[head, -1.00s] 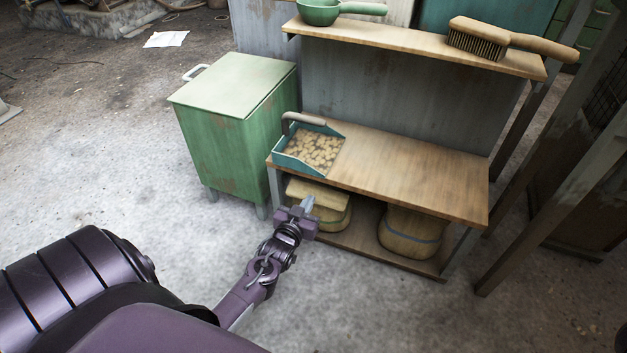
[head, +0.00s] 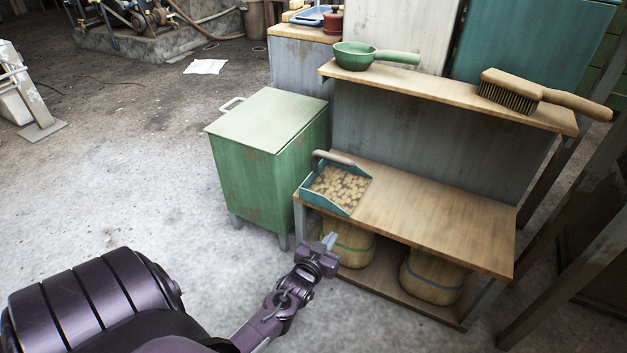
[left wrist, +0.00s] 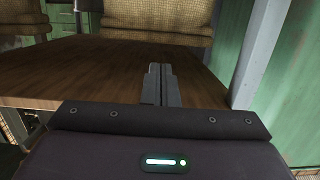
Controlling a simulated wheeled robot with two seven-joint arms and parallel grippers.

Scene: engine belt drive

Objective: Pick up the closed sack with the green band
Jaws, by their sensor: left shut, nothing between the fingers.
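Two tan woven sacks stand on the low shelf under the bench. The left sack (head: 354,248) has a greenish band; the bench top hides its upper part and my gripper covers its left edge. The right sack (head: 432,279) has a blue band, and its top is also hidden. My left gripper (head: 330,241) is shut and empty, in front of the left sack by the bench's left leg. In the left wrist view its fingers (left wrist: 158,84) are together, pointing at a woven sack (left wrist: 160,24) with a gap between. My right gripper is not in view.
A green pan (head: 354,57) and a brush (head: 510,91) lie on the upper shelf. The floor in front is clear.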

